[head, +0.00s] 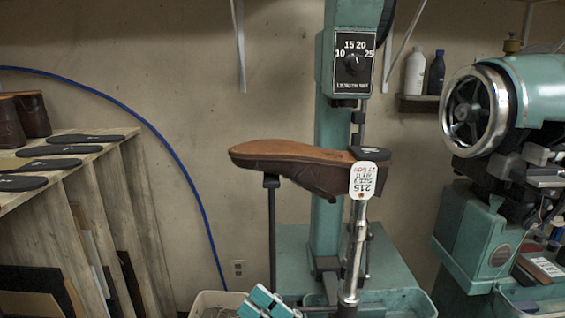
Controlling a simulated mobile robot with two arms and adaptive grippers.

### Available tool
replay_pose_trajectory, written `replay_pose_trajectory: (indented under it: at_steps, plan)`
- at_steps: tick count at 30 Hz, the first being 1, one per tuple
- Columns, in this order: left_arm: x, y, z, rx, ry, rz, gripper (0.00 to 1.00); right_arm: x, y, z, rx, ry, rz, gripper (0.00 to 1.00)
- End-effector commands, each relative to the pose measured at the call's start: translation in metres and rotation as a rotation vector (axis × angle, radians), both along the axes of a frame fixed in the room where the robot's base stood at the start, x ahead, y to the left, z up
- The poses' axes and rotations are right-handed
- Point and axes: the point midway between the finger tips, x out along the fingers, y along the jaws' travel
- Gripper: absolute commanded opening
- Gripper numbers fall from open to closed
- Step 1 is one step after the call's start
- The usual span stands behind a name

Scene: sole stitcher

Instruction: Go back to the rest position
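Neither of my grippers can be made out in the head view. A brown leather shoe (300,170) is at the teal stitching machine (327,225), with its tan sole (285,151) facing up. Its left part is above a thin dark post (271,225). Its right end is by the machine's metal arm (354,250), where a white tag (363,180) partly covers it. From this view I cannot tell what the shoe rests on at that end.
A wooden rack (150,225) on the left holds dark soles (48,165) and brown shoes (33,113). Another teal machine with a handwheel (473,110) stands on the right. Two bottles (436,73) are on a wall shelf. A pale bin (207,303) is at the bottom.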

Motion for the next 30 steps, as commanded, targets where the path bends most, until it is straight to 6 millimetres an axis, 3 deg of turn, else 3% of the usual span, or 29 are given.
replay_pose_trajectory:
  at_steps: [3,6,9,11,15,18,22,27,28,30]
  plan:
    - [0.001,0.0,0.0,0.0,-0.002,0.0,0.0,0.064,-0.057,-0.011,0.324,0.471,-0.126,0.65]
    - [0.002,0.0,0.0,-0.001,-0.004,0.0,0.0,0.104,-0.108,-0.054,0.589,0.838,-0.229,0.65]
    - [0.003,0.0,0.0,-0.001,-0.005,0.0,0.0,0.121,-0.153,-0.114,0.839,1.162,-0.337,0.65]
    - [0.003,0.0,0.0,-0.001,-0.005,0.0,0.0,0.12,-0.175,-0.155,0.983,1.341,-0.407,0.65]
    - [0.003,0.0,0.0,-0.001,-0.006,0.0,0.0,0.09,-0.212,-0.249,1.303,1.707,-0.589,0.65]
    - [0.003,-0.001,0.0,-0.001,-0.006,0.0,0.0,0.056,-0.226,-0.3,1.492,1.902,-0.718,0.65]
    - [0.003,-0.001,0.0,-0.001,-0.006,0.0,0.0,0.008,-0.233,-0.345,1.68,2.085,-0.874,0.65]
    - [0.003,-0.001,0.0,-0.001,-0.006,0.0,0.0,-0.051,-0.235,-0.382,1.871,2.25,-1.073,0.65]
    - [0.003,0.0,0.0,-0.001,-0.006,0.0,0.0,-0.062,-0.235,-0.387,-1.872,-2.24,1.093,0.65]
    - [0.003,0.0,0.0,-0.001,-0.005,0.0,0.0,-0.086,-0.234,-0.397,-1.808,-2.137,1.101,0.65]
